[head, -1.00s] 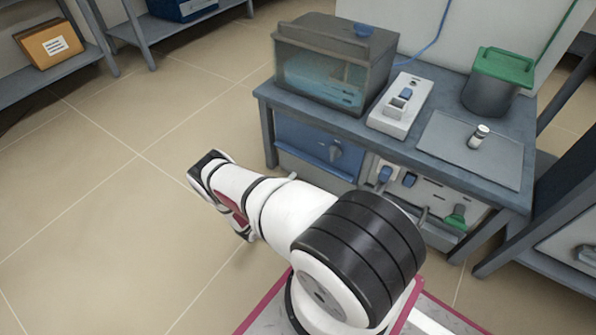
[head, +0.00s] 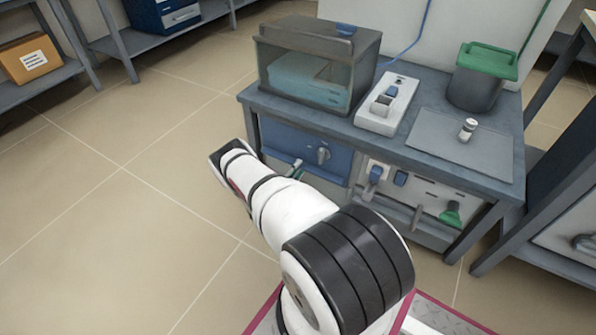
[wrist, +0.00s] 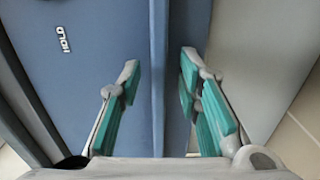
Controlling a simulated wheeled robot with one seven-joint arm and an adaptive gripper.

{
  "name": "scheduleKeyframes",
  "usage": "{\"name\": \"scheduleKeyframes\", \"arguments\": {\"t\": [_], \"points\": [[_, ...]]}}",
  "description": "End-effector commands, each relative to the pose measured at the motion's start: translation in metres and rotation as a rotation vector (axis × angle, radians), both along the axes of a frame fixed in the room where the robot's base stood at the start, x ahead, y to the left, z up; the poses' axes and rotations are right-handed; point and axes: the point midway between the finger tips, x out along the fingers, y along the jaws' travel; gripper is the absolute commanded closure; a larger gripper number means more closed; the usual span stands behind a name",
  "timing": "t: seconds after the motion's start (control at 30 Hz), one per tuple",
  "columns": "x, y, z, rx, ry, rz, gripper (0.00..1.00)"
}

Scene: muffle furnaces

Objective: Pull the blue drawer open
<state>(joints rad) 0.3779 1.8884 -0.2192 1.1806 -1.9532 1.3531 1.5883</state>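My gripper is mostly hidden behind my arm in the head view; a green and grey finger part shows in front of the drawer. In the wrist view my gripper (wrist: 160,75) is open, its two green-padded fingers apart. A blue front (wrist: 75,75) with small white lettering fills the left, and its vertical edge strip runs between the fingers. I cannot tell whether the fingers touch it. The knob is not seen there.
The bench (head: 440,158) carries a glass-fronted box (head: 315,75), a white switch box (head: 388,105) and a green-lidded pot (head: 475,90). A panel with valves (head: 415,190) is right of the drawer. Open floor (head: 120,220) lies to the left.

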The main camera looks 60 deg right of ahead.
Motion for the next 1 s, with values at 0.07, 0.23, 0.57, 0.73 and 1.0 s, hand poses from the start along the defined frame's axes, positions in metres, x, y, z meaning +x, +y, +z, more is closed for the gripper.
{"name": "scheduleKeyframes", "arguments": {"t": [0.07, 0.23, 0.57, 0.73, 1.0], "points": [[0.000, -0.005, 0.000, 0.000, -0.001, -0.002, 0.68], [0.001, -0.008, 0.000, 0.000, -0.001, 0.000, 0.68], [0.001, -0.008, 0.001, -0.001, -0.001, 0.000, 1.00], [0.001, -0.008, 0.000, 0.000, 0.000, 0.000, 1.00], [0.001, 0.014, 0.001, 0.000, 0.002, 0.003, 1.00]]}}
